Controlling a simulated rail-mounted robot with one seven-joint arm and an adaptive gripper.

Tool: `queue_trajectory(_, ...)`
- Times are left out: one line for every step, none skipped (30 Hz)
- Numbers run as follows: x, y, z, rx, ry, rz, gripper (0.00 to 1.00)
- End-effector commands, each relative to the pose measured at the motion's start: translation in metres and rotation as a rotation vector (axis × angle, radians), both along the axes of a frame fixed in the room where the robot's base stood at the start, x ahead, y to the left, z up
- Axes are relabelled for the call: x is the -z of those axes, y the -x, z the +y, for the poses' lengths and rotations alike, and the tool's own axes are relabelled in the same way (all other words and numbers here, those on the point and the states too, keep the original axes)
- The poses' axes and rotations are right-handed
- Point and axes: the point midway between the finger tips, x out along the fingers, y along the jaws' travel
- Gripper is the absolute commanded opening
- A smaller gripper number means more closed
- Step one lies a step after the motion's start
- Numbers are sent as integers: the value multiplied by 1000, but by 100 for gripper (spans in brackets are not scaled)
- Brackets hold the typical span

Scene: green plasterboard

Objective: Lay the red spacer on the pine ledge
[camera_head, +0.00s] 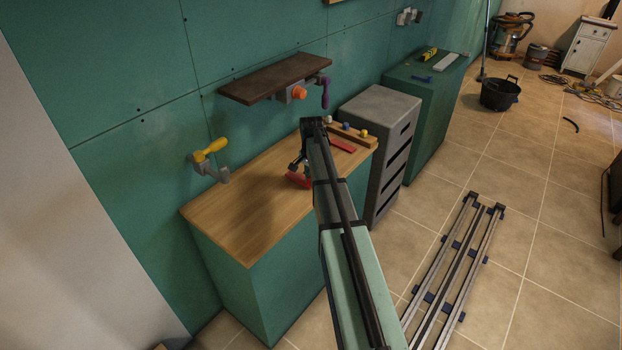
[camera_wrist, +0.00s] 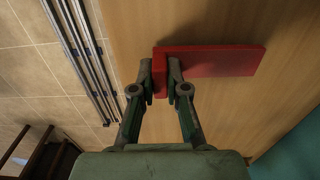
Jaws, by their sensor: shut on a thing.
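The red spacer shows in the wrist view as a flat red bar (camera_wrist: 215,61) with a short block at its left end. My gripper (camera_wrist: 161,72) is shut on that end, and the bar sticks out to the right. In the head view my gripper (camera_head: 298,168) and the spacer (camera_head: 298,181) are over the light wooden top (camera_head: 235,205) of a green cabinet; my arm hides part of this. I cannot tell whether the spacer touches the top. That pale top looks like pine; a dark brown shelf (camera_head: 275,78) hangs on the wall above it.
Another flat red piece (camera_head: 343,145) lies near a wooden strip (camera_head: 352,135) with several coloured knobs. A yellow-handled clamp (camera_head: 210,152) sits at the wall, and a grey drawer unit (camera_head: 385,108) stands beyond. The left part of the wooden top is clear. Metal rails (camera_head: 455,265) lie on the floor.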

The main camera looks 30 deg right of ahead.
Motion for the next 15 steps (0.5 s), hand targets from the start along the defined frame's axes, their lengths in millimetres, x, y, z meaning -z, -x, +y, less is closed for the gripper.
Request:
queue_trajectory(1, 0, 0, 0, 0, 0, 0)
queue_trajectory(2, 0, 0, 0, 0, 0, 0)
queue_trajectory(3, 0, 0, 0, 0, 0, 0)
queue_trajectory(3, 0, 0, 0, 0, 0, 0)
queue_trajectory(4, 0, 0, 0, 0, 0, 0)
queue_trajectory(4, 0, 0, 0, 0, 0, 0)
queue_trajectory(5, 0, 0, 0, 0, 0, 0)
queue_trajectory(5, 0, 0, 0, 0, 0, 0)
queue_trajectory(6, 0, 0, 0, 0, 0, 0)
queue_trajectory(7, 0, 0, 0, 0, 0, 0)
queue_trajectory(7, 0, 0, 0, 0, 0, 0)
queue_trajectory(8, 0, 0, 0, 0, 0, 0)
queue_trajectory(9, 0, 0, 0, 0, 0, 0)
queue_trajectory(9, 0, 0, 0, 0, 0, 0)
queue_trajectory(10, 0, 0, 0, 0, 0, 0)
